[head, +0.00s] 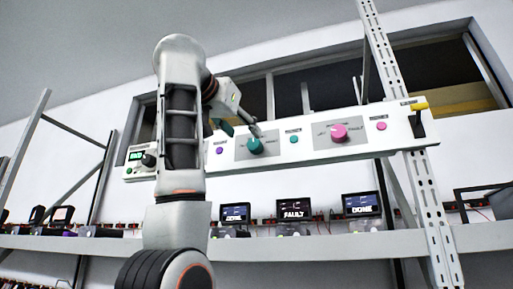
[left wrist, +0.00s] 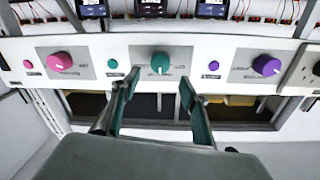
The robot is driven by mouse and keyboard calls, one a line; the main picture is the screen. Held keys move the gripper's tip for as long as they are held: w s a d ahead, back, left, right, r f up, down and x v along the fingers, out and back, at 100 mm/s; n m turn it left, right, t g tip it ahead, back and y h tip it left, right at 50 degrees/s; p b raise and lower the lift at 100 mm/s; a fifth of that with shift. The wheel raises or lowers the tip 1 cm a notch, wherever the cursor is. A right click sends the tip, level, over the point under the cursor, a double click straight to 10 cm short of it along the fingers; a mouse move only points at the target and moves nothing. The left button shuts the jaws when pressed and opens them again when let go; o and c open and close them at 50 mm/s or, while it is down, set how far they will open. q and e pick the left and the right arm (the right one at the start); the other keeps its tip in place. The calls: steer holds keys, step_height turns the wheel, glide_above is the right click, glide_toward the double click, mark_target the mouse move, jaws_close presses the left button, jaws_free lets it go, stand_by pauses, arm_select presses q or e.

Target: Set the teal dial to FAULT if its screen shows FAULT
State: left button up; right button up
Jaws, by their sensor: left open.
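The teal dial (head: 254,147) is on a grey plate of the white control panel. It also shows in the left wrist view (left wrist: 160,64), with its white mark toward the picture's bottom. My left gripper (left wrist: 159,84) is open and empty; its fingertips are on either side of the dial's lower part, apparently without gripping it. In the head view the gripper (head: 247,127) is just above the dial, partly behind my arm. The middle screen (head: 294,210) reads FAULT; the left screen (head: 235,213) and right screen (head: 361,204) seem to read DONE. My right gripper is out of view.
A pink dial (head: 339,133) is to the right on the panel (head: 392,130). A purple dial (left wrist: 266,65) shows in the left wrist view. Small buttons sit between dials, including a teal one (head: 293,139). A yellow-handled switch (head: 418,107) is at the panel's right end.

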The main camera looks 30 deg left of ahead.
mark_target(253, 143)
arm_select(q)
steer(key=shift+w+a+p, duration=0.25)
steer(key=shift+w+p, duration=0.2)
steer(key=shift+w, duration=0.6)
steer(key=w, duration=0.2)
steer(key=w+a+p, duration=0.1)
steer(key=w, duration=0.1)
steer(key=shift+w+p, duration=0.25)
steer(key=shift+p, duration=0.05)
steer(key=shift+w+f, duration=0.15)
steer(key=shift+w, duration=0.25)
steer(key=c, duration=0.9)
steer(key=shift+c, duration=1.1)
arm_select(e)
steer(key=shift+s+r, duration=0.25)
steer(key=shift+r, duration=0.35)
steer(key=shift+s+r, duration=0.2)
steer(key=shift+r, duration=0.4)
